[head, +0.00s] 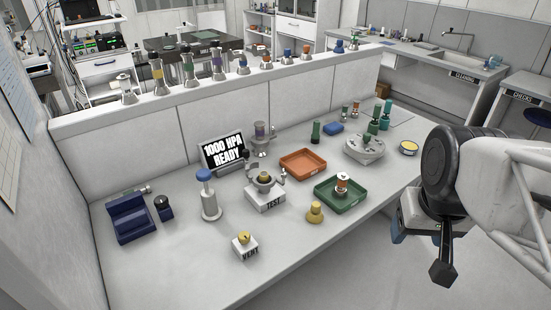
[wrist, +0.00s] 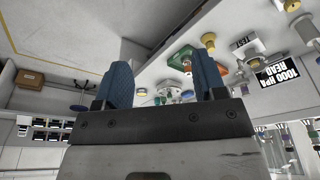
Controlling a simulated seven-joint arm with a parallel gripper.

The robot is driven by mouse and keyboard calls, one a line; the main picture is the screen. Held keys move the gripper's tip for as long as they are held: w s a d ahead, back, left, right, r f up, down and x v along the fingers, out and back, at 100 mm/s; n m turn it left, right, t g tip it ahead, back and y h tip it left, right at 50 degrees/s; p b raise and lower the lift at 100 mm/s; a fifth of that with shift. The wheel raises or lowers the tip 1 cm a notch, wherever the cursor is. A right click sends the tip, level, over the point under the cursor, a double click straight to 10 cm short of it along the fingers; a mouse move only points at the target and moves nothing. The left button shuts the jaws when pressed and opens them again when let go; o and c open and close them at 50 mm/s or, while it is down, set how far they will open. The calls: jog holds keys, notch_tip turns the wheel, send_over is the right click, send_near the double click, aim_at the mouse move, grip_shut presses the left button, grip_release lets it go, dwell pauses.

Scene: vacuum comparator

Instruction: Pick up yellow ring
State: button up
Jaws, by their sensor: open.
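A low round yellow-rimmed piece with a pale top (head: 408,149) lies on the right end of the bench; it looks like the yellow ring, but its centre is too small to read clearly. It also shows in the wrist view (wrist: 142,92), small and beside the left finger. My gripper (wrist: 164,78) is open, with nothing between its two blue fingers. In the head view my gripper (head: 400,232) hangs off the bench's right front side, apart from the ring and nearer the camera.
A grey round fixture (head: 364,149) stands left of the ring, with green cylinders (head: 380,120) behind it. A yellow knobbed piece (head: 315,212) stands near the front edge. An orange tray (head: 303,163) lies further back.

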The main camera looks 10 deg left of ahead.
jog(key=w+a+n, duration=0.3)
jog(key=w+a, duration=0.3)
jog(key=w, duration=0.7)
jog(key=n+g, duration=0.3)
jog(key=n, duration=0.5)
send_over(265, 174)
notch_tip(265, 174, down, 15)
jog(key=shift+d+r, duration=0.15)
jog(key=shift+r, duration=0.05)
jog(key=shift+w+a+f, duration=0.1)
jog(key=shift+a+f, duration=0.05)
jog(key=shift+a, duration=0.05)
jog(key=shift+f, duration=1.3)
